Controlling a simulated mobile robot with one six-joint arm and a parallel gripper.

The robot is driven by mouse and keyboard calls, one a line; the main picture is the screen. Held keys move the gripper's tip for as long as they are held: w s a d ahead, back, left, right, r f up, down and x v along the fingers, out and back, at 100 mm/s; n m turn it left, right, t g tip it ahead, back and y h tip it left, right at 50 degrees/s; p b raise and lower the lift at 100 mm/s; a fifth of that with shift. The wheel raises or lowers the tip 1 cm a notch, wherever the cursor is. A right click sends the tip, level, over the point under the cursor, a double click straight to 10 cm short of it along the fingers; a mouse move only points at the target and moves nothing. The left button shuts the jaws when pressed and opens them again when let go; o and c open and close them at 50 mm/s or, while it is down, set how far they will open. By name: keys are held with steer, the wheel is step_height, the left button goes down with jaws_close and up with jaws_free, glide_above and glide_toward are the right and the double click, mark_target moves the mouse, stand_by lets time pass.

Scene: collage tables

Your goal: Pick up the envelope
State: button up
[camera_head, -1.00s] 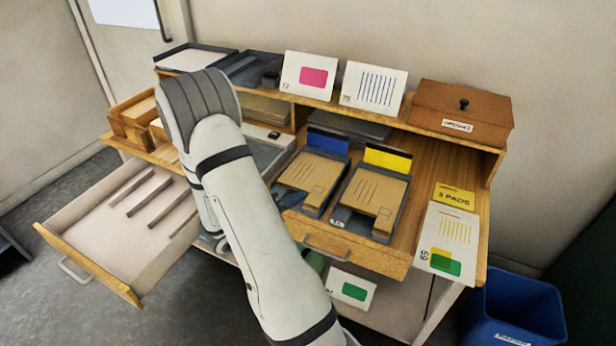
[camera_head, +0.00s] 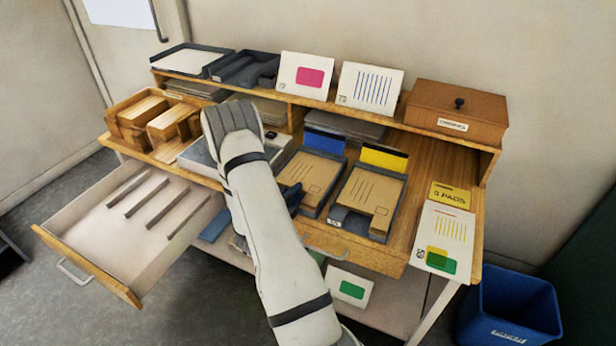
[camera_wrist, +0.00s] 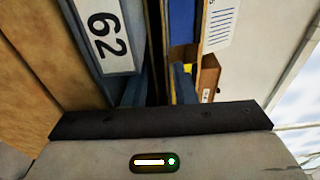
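Two brown envelopes lie in dark trays on the desk in the head view: a left envelope (camera_head: 312,172) and a right envelope (camera_head: 373,193). The left tray has a blue card (camera_head: 323,142) behind it, the right tray a yellow card (camera_head: 384,159). My gripper is mostly hidden behind my arm in the head view; a dark part (camera_head: 293,197) shows at the left tray's near side. In the wrist view my gripper (camera_wrist: 160,82) has its two fingers apart, close to a grey tray edge with a "62" label (camera_wrist: 104,30). I cannot make out an envelope between the fingers.
An open drawer (camera_head: 80,232) juts out at lower left. A raised shelf holds two cards and a brown lidded box (camera_head: 458,108). A card with yellow and green marks (camera_head: 446,238) lies at the right edge. A blue bin (camera_head: 512,305) stands at lower right.

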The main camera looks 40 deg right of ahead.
steer(key=shift+d, duration=0.1)
steer(key=shift+c, duration=0.2)
jaws_close()
